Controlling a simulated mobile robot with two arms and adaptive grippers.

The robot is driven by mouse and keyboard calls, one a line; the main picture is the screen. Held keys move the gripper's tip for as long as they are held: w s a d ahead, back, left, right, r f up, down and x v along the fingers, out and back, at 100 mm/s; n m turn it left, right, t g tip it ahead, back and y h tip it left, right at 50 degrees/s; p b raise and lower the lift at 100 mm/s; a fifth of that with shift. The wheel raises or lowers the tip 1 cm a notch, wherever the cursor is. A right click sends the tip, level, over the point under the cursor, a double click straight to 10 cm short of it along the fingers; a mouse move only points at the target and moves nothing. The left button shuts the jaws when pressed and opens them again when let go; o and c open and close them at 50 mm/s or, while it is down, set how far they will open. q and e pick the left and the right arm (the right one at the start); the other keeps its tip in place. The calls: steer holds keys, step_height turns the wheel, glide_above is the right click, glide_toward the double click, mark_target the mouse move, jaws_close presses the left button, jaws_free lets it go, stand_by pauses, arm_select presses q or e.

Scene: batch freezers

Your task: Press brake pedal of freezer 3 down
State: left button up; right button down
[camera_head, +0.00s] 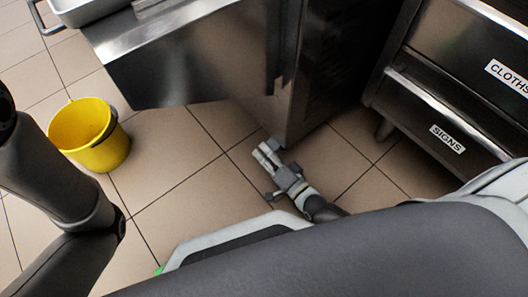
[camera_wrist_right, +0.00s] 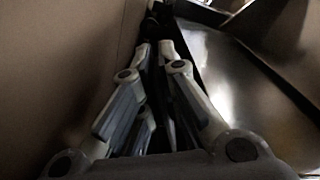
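The steel freezer front (camera_head: 190,60) fills the upper middle of the head view; its dark side (camera_head: 335,60) faces right. No number is readable on it. My right gripper (camera_head: 264,152) is low near the floor, beside the freezer's bottom corner, pointing under it. In the right wrist view the fingers (camera_wrist_right: 155,50) lie close together with a narrow dark gap and nothing visible held. A dark shape (camera_wrist_right: 160,22) lies beyond the fingertips; I cannot tell whether it is the brake pedal. The pedal is not clearly visible in the head view. My left arm shows at the left; its gripper is out of view.
A yellow bucket (camera_head: 92,135) stands on the tiled floor at the left. Steel drawers labelled CLOTHS and SIGNS (camera_head: 440,115) stand at the right. A metal tray (camera_head: 85,10) is at the top left. Floor tiles (camera_head: 180,185) between bucket and gripper are clear.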

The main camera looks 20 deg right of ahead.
steer(key=c, duration=1.6)
jaws_free()
steer(key=shift+f, duration=0.1)
steer(key=shift+c, duration=0.2)
steer(key=shift+d, duration=0.1)
steer(key=v, duration=1.2)
